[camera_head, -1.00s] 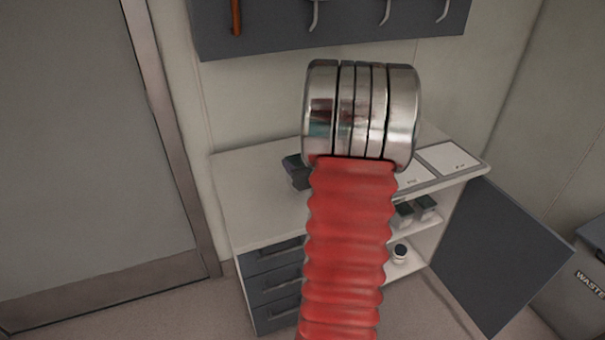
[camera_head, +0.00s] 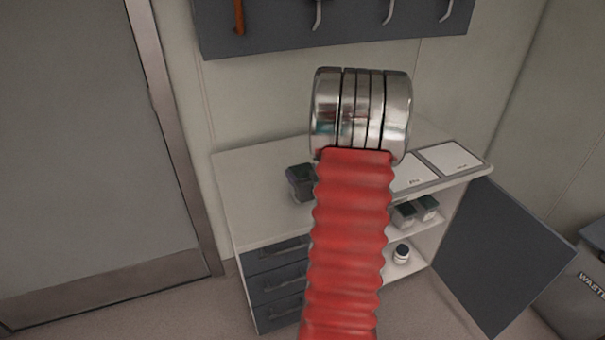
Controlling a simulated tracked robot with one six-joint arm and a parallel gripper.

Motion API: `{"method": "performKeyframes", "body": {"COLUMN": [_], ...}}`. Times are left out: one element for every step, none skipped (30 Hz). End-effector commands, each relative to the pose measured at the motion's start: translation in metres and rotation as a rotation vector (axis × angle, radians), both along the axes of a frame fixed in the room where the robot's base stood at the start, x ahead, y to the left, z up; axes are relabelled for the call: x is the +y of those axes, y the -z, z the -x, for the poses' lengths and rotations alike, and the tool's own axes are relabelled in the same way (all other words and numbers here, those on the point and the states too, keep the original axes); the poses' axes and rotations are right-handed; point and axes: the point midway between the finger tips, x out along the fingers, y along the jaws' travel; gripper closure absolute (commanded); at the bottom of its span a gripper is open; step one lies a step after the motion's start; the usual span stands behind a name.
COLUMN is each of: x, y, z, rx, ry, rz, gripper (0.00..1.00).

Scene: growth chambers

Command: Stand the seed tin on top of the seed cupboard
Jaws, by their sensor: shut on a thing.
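The seed cupboard (camera_head: 245,205) is a white cabinet with grey drawers at the left and an open compartment at the right. My arm, with a red sleeve and a metal joint, rises in front of it and covers most of my gripper. A dark, boxy thing (camera_head: 300,183) shows left of the sleeve, over the cupboard top. It seems to be the seed tin held at my gripper, but jaws and tin cannot be clearly told apart. Whether its underside touches the top cannot be told.
Two lidded boxes (camera_head: 404,216) and a small jar (camera_head: 402,253) stand on the shelves. Framed sheets (camera_head: 449,157) lie on the top's right side. The cupboard door (camera_head: 500,255) hangs open. A hook rail (camera_head: 335,30) is above. The top's left part is clear.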

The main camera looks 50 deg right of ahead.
Motion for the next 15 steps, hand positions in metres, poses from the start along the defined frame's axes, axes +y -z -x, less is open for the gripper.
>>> {"method": "performKeyframes", "body": {"x": [-0.0002,-0.0001,-0.0001,0.0,0.0,0.0,0.0002,0.0002,0.0003,0.0002,0.0003,0.0003,0.0003,0.0003,0.0003], "y": [-0.0006,-0.0007,-0.0005,-0.0001,0.0005,0.0015,0.0019,0.0017,0.0017,0.0016,0.0016,0.0016,0.0016,0.0016,0.0016], "z": [-0.0003,-0.0003,-0.0003,-0.0003,-0.0003,-0.0003,-0.0003,-0.0003,-0.0003,-0.0003,-0.0003,-0.0003,-0.0003,-0.0003,-0.0003], "rx": [-0.001,-0.001,-0.001,-0.001,-0.001,-0.001,0.0,0.0,0.0,0.0,0.0,0.0,0.0,0.0,0.0], "ry": [0.0,0.0,0.0,0.0,-0.001,-0.001,-0.001,-0.001,-0.001,-0.001,-0.001,-0.001,-0.001,-0.001,-0.001], "rz": [0.001,0.001,0.001,0.001,0.0,0.0,0.0,0.0,0.0,0.0,0.0,0.0,0.0,0.0,0.0], "gripper": [0.7,0.7,0.7,0.7,0.7,0.7,0.4,0.38,0.35,0.33,0.31,0.28,0.26,0.24,0.23]}}
